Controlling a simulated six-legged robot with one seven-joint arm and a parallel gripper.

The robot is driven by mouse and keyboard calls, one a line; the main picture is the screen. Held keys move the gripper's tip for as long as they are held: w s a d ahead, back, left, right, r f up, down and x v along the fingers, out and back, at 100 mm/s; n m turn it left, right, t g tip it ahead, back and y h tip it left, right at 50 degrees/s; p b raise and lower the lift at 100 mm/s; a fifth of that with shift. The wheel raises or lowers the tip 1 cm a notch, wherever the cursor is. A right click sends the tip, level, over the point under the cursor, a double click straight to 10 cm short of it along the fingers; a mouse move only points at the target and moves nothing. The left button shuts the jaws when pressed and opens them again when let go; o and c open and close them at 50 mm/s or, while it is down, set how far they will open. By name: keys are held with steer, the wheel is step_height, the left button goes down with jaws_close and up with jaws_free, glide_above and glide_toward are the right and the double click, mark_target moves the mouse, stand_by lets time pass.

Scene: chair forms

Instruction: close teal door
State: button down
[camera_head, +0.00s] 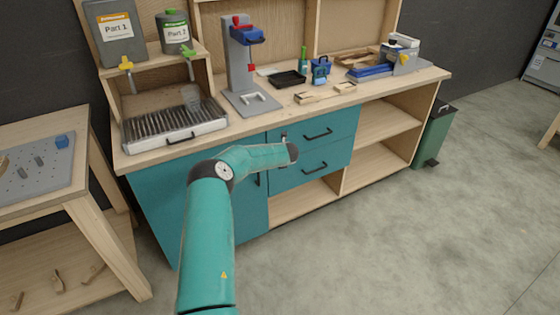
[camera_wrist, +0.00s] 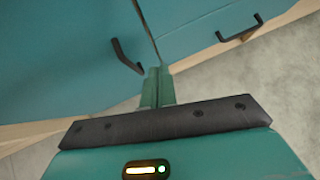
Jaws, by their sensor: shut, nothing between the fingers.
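The teal door (camera_head: 160,205) is the left front of the workbench cabinet, partly hidden behind my arm. In the wrist view the door (camera_wrist: 55,60) fills the left side, with its black handle (camera_wrist: 125,56) near its edge. A thin dark seam separates it from the teal drawer front (camera_wrist: 195,22) on the right. I cannot tell whether the door is flush or slightly ajar. My gripper (camera_wrist: 158,75) is shut and empty, its fingertips near the lower end of the seam. Contact with the door cannot be told. The head view does not clearly show the fingers.
Two teal drawers (camera_head: 318,133) with black handles are right of the door, above open shelves (camera_head: 380,125). The benchtop (camera_head: 235,128) carries a grill-like tray, a drill stand and tools. A wooden table (camera_head: 90,125) stands at left.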

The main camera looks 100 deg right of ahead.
steer(key=s+v, duration=0.1)
steer(key=v, duration=0.9)
steer(key=shift+s+d, duration=0.15)
steer(key=shift+s, duration=0.15)
steer(key=shift+r, duration=0.1)
